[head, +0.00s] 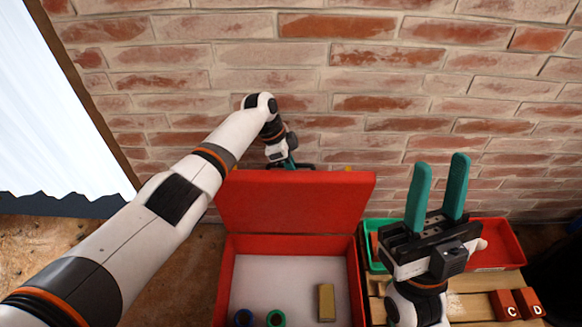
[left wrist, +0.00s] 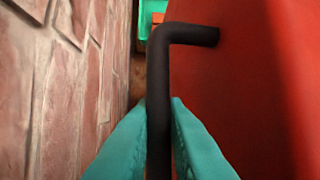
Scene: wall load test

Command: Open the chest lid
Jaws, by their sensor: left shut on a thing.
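The red chest (head: 226,285) stands against the brick wall with its lid (head: 295,203) raised nearly upright, so the pale inside shows in the head view. My left gripper (head: 290,163) is behind the lid's top edge. In the left wrist view its teal fingers (left wrist: 158,125) are shut on a black bar handle (left wrist: 160,75) fixed to the red lid (left wrist: 245,85). My right gripper (head: 438,190) points up with its two teal fingers apart and empty, to the right of the chest.
To the right are a green tray (head: 379,267), a red tray (head: 512,243) and red blocks marked C (head: 506,306) and D (head: 530,303). The brick wall (head: 300,80) is close behind the lid.

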